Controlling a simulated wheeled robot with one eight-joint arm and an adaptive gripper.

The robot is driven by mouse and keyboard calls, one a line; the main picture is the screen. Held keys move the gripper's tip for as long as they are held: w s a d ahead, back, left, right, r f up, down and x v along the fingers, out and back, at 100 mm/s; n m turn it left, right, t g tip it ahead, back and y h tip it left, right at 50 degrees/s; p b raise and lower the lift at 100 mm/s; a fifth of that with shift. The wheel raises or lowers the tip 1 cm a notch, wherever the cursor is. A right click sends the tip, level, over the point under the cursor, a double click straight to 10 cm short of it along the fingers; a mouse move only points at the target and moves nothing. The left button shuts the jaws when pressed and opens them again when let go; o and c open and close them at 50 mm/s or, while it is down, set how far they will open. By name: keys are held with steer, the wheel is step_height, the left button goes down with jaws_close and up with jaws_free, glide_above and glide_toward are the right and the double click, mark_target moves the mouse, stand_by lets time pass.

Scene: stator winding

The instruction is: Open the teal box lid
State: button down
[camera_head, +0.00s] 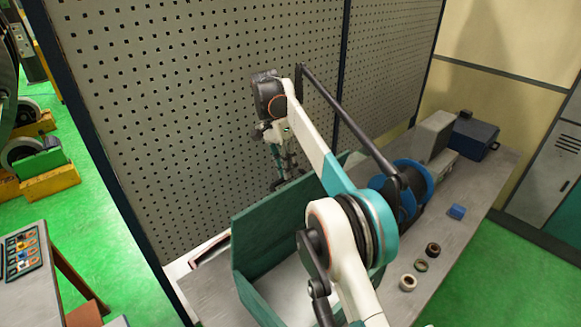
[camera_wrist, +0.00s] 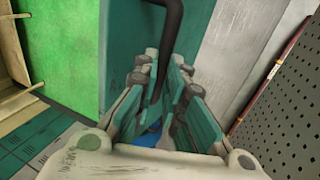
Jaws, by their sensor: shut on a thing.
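The teal box (camera_head: 258,300) stands on the bench, with its pale inside partly in view behind my arm. A teal panel (camera_head: 270,222) stands up along its pegboard side; it seems to be the lid, and its exact angle is hard to tell. My gripper (camera_head: 284,170) is at the far side of this panel, close to the pegboard. In the wrist view my gripper (camera_wrist: 158,98) is shut on a dark curved handle (camera_wrist: 171,25), in front of a teal panel (camera_wrist: 120,45). My arm hides much of the box.
The pegboard wall (camera_head: 190,100) rises close behind my gripper. Blue spools (camera_head: 416,180), a dark blue case (camera_head: 474,138), a small blue block (camera_head: 457,212) and several small rings (camera_head: 432,249) are on the bench to the right. A side table (camera_head: 30,285) is at the left.

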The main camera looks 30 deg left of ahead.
steer(key=shift+s+a+f, duration=0.1)
steer(key=shift+a+f, duration=0.15)
steer(key=shift+f, duration=0.2)
steer(key=shift+s+a+f, duration=0.1)
steer(key=shift+a+f, duration=0.15)
steer(key=shift+f, duration=0.2)
steer(key=c, duration=1.7)
jaws_free()
steer(key=shift+w, duration=0.1)
steer(key=shift+o, duration=0.9)
steer(key=shift+w+a+f, duration=0.1)
steer(key=shift+a+f, duration=0.1)
steer(key=shift+a, duration=0.05)
steer(key=o, duration=0.4)
steer(key=shift+w+a+f, duration=0.1)
steer(key=shift+w+a, duration=0.05)
steer(key=shift+a, duration=0.1)
steer(key=shift+d, duration=0.1)
steer(key=shift+c, duration=0.4)
steer(key=shift+d+r, duration=0.1)
steer(key=shift+r, duration=0.1)
steer(key=shift+c, duration=0.7)
steer(key=shift+d, duration=0.2)
